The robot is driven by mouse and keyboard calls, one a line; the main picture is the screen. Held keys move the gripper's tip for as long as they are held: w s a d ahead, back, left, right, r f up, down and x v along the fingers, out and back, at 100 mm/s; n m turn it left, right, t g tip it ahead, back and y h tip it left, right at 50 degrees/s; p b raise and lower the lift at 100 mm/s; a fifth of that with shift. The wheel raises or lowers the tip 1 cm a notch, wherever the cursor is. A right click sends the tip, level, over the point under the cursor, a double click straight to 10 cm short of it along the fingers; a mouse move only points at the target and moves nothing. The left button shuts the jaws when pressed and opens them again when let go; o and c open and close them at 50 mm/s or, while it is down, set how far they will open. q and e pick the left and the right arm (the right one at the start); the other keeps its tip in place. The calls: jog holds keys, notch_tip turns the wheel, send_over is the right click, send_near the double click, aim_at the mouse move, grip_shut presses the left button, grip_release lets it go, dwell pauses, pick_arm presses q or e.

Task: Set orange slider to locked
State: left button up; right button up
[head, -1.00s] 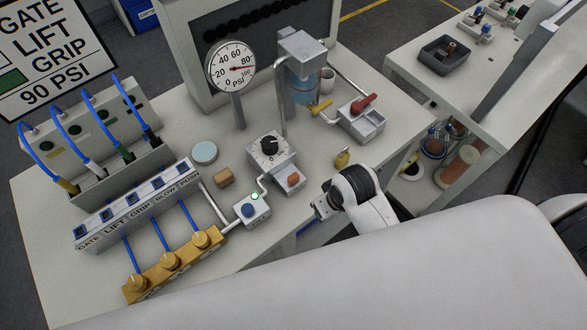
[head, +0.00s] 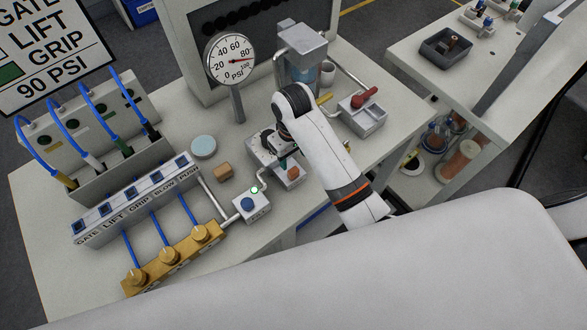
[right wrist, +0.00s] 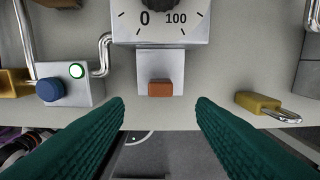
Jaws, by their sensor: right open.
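The orange slider (head: 293,173) sits on a small silver plate below the dial box; it also shows in the right wrist view (right wrist: 160,88), at the near end of the plate (right wrist: 160,62). My right gripper (head: 281,163) is over the dial box and slider in the head view. In the right wrist view its two green fingers (right wrist: 160,105) are open and empty, spread to either side of the slider, which shows just beyond the tips. Whether they touch anything is not clear. My left gripper is not in view.
A blue button box with a lit green ring (head: 253,205) stands left of the slider. A brass padlock (right wrist: 258,102) lies to its right in the wrist view. The bench's front edge is close below the slider.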

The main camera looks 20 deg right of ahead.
aim_at(293, 171)
notch_tip(293, 171, down, 7)
jog(key=shift+f+p, duration=0.2)
jog(key=shift+p, duration=0.45)
jog(key=shift+c, duration=0.5)
